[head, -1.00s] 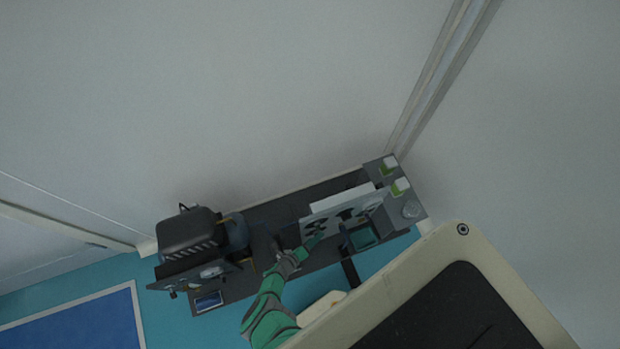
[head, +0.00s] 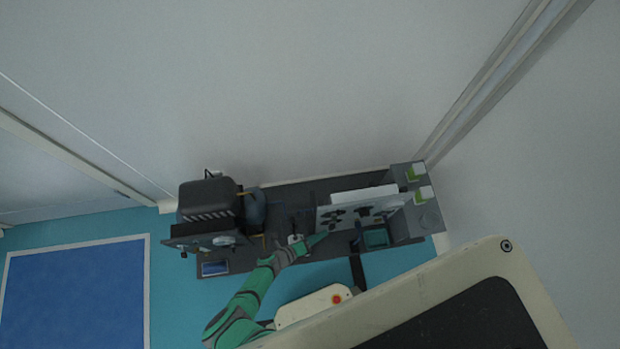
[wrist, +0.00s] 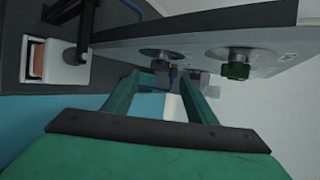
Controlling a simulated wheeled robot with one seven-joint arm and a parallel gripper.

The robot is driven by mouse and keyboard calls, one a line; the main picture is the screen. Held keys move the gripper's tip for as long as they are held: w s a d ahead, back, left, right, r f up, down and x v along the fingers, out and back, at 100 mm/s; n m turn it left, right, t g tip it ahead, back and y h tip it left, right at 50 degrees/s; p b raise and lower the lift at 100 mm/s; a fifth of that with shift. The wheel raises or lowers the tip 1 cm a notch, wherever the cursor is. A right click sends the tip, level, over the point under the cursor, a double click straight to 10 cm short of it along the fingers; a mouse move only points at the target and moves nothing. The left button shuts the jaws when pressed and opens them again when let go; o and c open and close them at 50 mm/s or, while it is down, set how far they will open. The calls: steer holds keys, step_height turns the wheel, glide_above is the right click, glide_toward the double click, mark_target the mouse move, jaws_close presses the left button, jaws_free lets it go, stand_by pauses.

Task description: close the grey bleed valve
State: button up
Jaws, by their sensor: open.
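A pale upright panel (head: 345,210) stands on the grey bench in the head view, with several small dark fittings on its face. In the wrist view the panel (wrist: 200,42) crosses the top and carries two knobs on round metal flanges. The right knob (wrist: 236,68) is dark green-grey; the left knob (wrist: 160,64) is smaller in view and partly near my fingertips. I cannot tell which fitting is the grey bleed valve. My gripper (wrist: 160,80) has its two green fingers apart, with nothing seen held between them. In the head view my gripper (head: 318,242) is close in front of the panel.
A dark machine (head: 208,200) stands on the bench's left part. A small teal tray (head: 377,238) lies right of my gripper. Green-and-white containers (head: 422,193) stand at the right end. A white box (wrist: 45,63) with a brown face shows at left in the wrist view.

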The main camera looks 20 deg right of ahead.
steer(key=shift+v, duration=1.8)
steer(key=shift+c, duration=0.7)
steer(key=shift+w, duration=0.1)
steer(key=c, duration=0.6)
steer(key=shift+o, duration=0.2)
steer(key=s+a+r+n+t+y, duration=0.1)
steer(key=s+a+r+n+t, duration=0.15)
steer(key=r+n, duration=0.4)
steer(key=s+a+r+n+t+y, duration=0.1)
steer(key=a+r+n+t, duration=0.3)
steer(key=r, duration=0.4)
steer(key=s+a+r+n+t+y, duration=0.1)
steer(key=s+a+r+n+t, duration=0.15)
steer(key=r+n, duration=0.45)
step_height(320, 180, up, 27)
steer(key=s+n+t+y, duration=0.2)
steer(key=n+y, duration=0.5)
steer(key=n, duration=1.2)
steer(key=shift+s+r+t+y, duration=0.25)
steer(key=shift+t+y, duration=0.15)
steer(key=shift+t, duration=0.4)
